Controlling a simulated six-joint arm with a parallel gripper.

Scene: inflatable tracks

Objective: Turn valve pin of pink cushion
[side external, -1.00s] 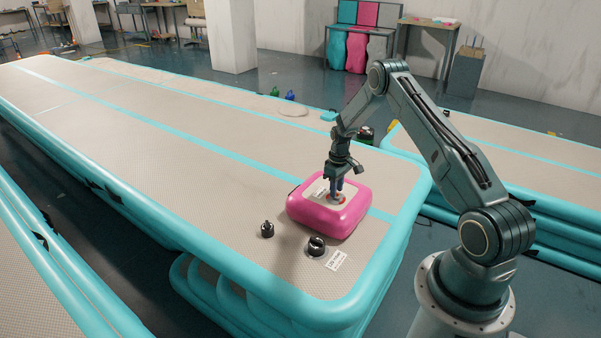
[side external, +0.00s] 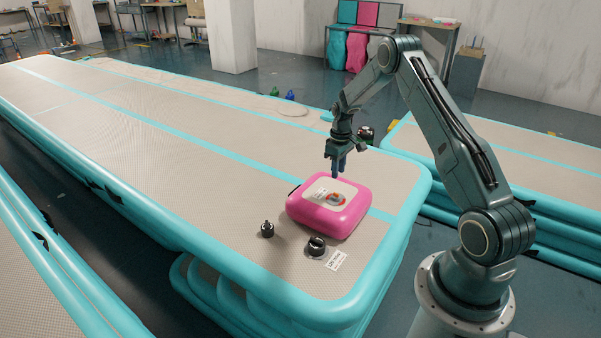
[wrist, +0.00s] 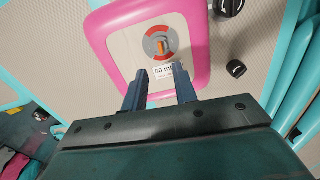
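The pink cushion (side external: 329,207) lies on the inflatable track near its right end, with a beige top panel. On the panel is a valve with a red and grey ring; its orange pin (wrist: 160,46) shows in the wrist view, lying roughly lengthwise in the ring's centre. The valve also shows in the side external view (side external: 335,199). A label marked "80 m…" sits beside the ring, partly covered by a finger. My gripper (side external: 336,174) is above the cushion, clear of the valve. In the wrist view its two blue fingers (wrist: 160,88) are apart with nothing between them.
Two black caps (side external: 267,229) (side external: 317,245) stand on the track in front of the cushion. A white label (side external: 337,261) lies by the nearer one. The track (side external: 140,130) is largely clear to the left. Another track (side external: 500,160) lies behind my arm.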

